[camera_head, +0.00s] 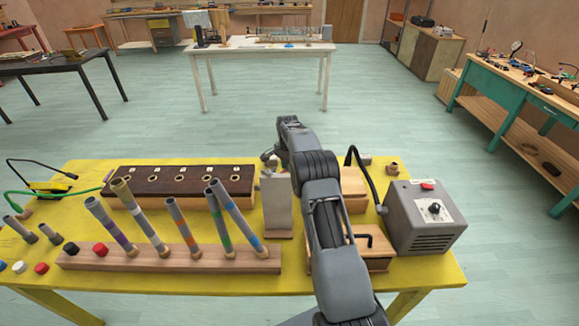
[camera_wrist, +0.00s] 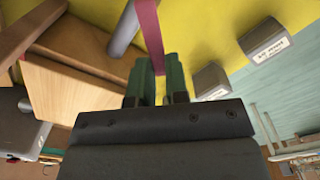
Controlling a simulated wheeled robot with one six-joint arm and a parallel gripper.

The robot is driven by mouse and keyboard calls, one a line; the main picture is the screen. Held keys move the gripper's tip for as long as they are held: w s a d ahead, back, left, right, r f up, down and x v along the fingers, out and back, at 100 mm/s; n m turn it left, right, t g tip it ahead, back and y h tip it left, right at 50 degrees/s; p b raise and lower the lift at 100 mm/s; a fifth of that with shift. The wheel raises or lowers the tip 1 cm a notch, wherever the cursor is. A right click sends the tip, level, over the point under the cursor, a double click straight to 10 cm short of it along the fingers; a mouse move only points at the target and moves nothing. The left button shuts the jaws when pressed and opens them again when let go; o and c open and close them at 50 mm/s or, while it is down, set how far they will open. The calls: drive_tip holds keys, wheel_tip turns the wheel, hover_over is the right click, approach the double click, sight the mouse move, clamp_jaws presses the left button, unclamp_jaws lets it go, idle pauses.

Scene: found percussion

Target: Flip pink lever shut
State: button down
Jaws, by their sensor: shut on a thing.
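The pink lever (camera_wrist: 150,30) shows in the wrist view as a flat strip coming down from the top edge. Its lower end is between the green-padded fingers of my gripper (camera_wrist: 159,78), which is shut on it. The lever's base is out of the wrist view. In the head view I cannot make out the lever, and my arm hides most of the area around my gripper. A grey upright panel (camera_head: 276,205) stands just left of my arm there.
On the yellow table (camera_head: 120,280), a wooden rack (camera_head: 170,258) of several tilted tubes stands left. A dark box with round holes (camera_head: 150,178) is behind it. Wooden boxes (camera_head: 378,262) sit beside my arm.

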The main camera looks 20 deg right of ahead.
drive_tip(key=shift+w+a+r+n+p, duration=0.1)
drive_tip(key=shift+w+a+n+p, duration=0.3)
drive_tip(key=shift+n, duration=1.1)
drive_tip(key=shift+w+a+f+n+p, duration=0.1)
drive_tip(key=shift+w+a+n, duration=0.45)
drive_tip(key=shift+n, duration=0.95)
drive_tip(key=shift+w+a+r+n+p, duration=0.15)
drive_tip(key=shift+w+a+n, duration=0.35)
drive_tip(key=shift+n, duration=1)
drive_tip(key=c, duration=1.1)
unclamp_jaws()
drive_tip(key=shift+r+p, duration=2.15)
drive_tip(key=shift+r, duration=4.65)
